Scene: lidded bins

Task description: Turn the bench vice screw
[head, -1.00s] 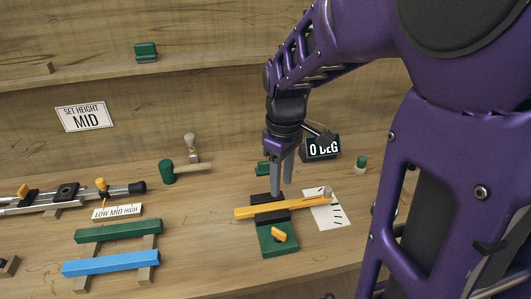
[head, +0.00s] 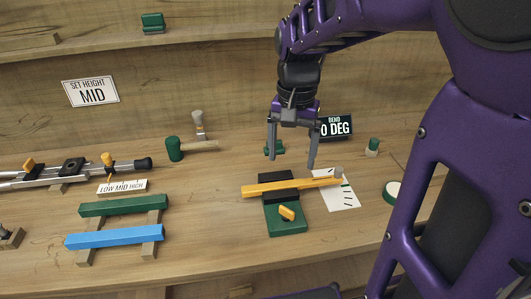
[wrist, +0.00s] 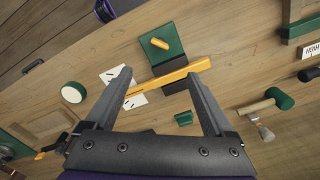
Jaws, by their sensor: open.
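The bench vice (head: 284,222) has a green base and black jaws (head: 276,178) and stands on the bench right of centre. A long yellow bar (head: 310,184) lies across the jaws, its right end over a white marked sheet (head: 338,197). A short yellow handle (head: 287,213) sits on the front of the green base; it also shows in the wrist view (wrist: 159,43). My gripper (head: 291,160) is open and empty, pointing down above and behind the bar. In the wrist view its fingertips (wrist: 163,70) appear on either side of the bar's middle, with the vice beyond.
A sign reading 0 DEG (head: 336,127) stands behind the vice. A green-headed mallet (head: 175,149), a blue bar (head: 112,237) and a green bar (head: 122,205) on wooden supports, and a metal clamp (head: 85,172) lie to the left. Bare bench lies left of the vice.

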